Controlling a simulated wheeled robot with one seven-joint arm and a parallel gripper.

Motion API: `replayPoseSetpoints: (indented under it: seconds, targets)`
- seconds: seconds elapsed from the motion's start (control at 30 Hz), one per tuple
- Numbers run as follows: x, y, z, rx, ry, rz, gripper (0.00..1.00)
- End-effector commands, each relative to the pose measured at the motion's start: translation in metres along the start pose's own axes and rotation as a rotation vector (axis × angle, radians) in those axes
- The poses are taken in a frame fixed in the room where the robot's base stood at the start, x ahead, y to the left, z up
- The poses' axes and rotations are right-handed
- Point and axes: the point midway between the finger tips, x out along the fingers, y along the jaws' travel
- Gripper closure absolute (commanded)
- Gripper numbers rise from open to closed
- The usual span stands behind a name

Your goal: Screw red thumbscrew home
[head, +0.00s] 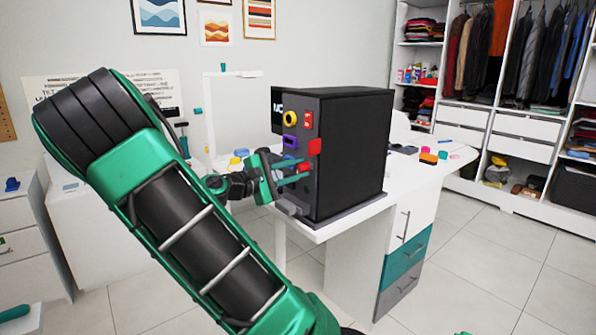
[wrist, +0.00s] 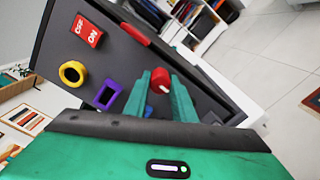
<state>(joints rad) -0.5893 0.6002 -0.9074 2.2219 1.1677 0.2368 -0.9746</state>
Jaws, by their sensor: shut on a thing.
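The red thumbscrew (wrist: 159,85) sits on the dark front panel (wrist: 200,88) of a black box. In the wrist view its round red head with a white mark lies between the two teal fingers. My gripper (wrist: 163,78) is shut on it, one finger on each side, pointing at the panel. In the head view my gripper (head: 291,174) reaches the lower part of the panel from the left. The thumbscrew is mostly hidden by the fingers there, and how deep it sits cannot be told.
The panel also carries a yellow ring (head: 290,118), a purple square frame (head: 290,141), a red rocker switch (head: 308,119) and a red tab (head: 315,146). The box stands on a white desk (head: 330,228). Small coloured pieces (head: 428,157) lie to its right.

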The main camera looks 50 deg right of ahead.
Motion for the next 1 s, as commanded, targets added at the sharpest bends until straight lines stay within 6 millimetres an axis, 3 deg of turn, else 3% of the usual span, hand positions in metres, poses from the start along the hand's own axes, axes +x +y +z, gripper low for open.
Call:
replayPoseSetpoints:
  seconds: [1.0]
  targets:
    - [0.0012,0.0,0.0001,1.136,0.002,0.0,1.0]
